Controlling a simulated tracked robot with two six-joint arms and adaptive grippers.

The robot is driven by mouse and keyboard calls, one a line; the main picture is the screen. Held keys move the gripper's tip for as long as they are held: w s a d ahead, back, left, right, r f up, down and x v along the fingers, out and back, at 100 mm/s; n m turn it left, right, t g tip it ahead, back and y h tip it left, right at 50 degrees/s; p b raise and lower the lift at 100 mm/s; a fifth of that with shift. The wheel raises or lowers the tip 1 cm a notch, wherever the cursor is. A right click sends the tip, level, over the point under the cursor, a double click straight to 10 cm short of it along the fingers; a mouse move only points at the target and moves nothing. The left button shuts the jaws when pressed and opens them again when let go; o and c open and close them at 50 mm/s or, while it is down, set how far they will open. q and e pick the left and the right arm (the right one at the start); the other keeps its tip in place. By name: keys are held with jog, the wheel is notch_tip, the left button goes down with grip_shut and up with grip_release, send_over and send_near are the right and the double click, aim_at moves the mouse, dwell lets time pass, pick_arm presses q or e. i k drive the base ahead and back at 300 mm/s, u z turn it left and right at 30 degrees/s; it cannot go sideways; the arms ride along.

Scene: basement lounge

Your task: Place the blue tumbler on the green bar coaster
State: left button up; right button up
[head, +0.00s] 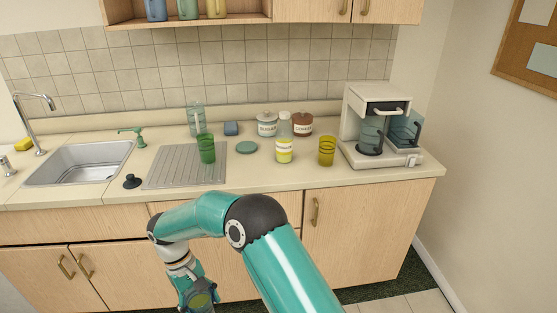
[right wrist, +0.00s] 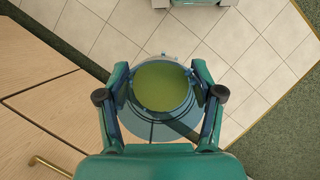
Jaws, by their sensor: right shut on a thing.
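My right gripper (right wrist: 160,98) is shut on a round tumbler, blue and see-through at its wall (right wrist: 145,125), with an olive-green disc showing inside its rim. I take it to be the blue tumbler. In the wrist view it is held over the floor, beside the cabinet fronts. In the head view, the gripper (head: 201,297) is low in front of the cabinets at the bottom edge, partly cut off. My left gripper is not in view.
On the counter (head: 275,178), a green tumbler (head: 206,148) stands on the drainboard (head: 165,175). Jars (head: 267,124) and a clear bottle (head: 194,118) stand behind.

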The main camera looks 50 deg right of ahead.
aim_at(246, 145)
jog(key=z, duration=0.8)
jog(key=i, duration=1)
jog(key=z, duration=0.1)
